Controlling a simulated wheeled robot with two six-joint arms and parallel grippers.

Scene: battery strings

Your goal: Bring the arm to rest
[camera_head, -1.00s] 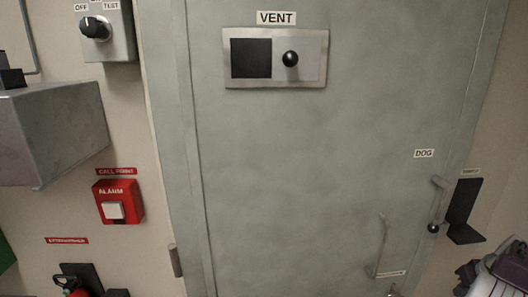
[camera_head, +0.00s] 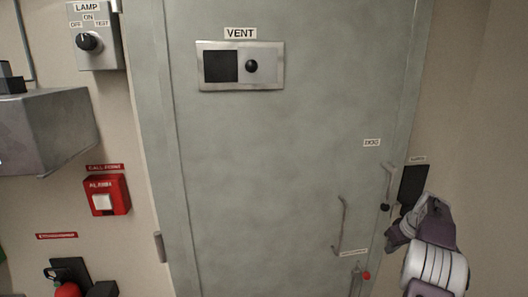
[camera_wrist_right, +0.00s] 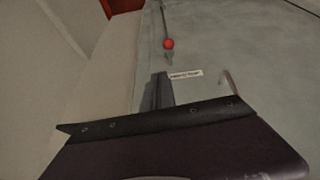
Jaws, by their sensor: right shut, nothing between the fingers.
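My right gripper (camera_head: 397,238) shows at the lower right of the head view, at the end of my white and purple arm. It is in front of the wall by the right edge of the grey door (camera_head: 290,170), just below the black bracket (camera_head: 413,184), whose lower part it hides. In the right wrist view the gripper's dark fingers (camera_wrist_right: 160,92) are together and hold nothing. Beyond them are a red knob (camera_wrist_right: 168,44) on a thin rod and a small white label (camera_wrist_right: 185,75). My left gripper is not in view.
The door carries a vertical handle (camera_head: 341,225), a dog lever (camera_head: 388,182) and a vent panel (camera_head: 240,66). The red alarm call point (camera_head: 106,195), lamp switch (camera_head: 94,40) and grey box (camera_head: 45,130) are on the left wall. The wall right of my arm is bare.

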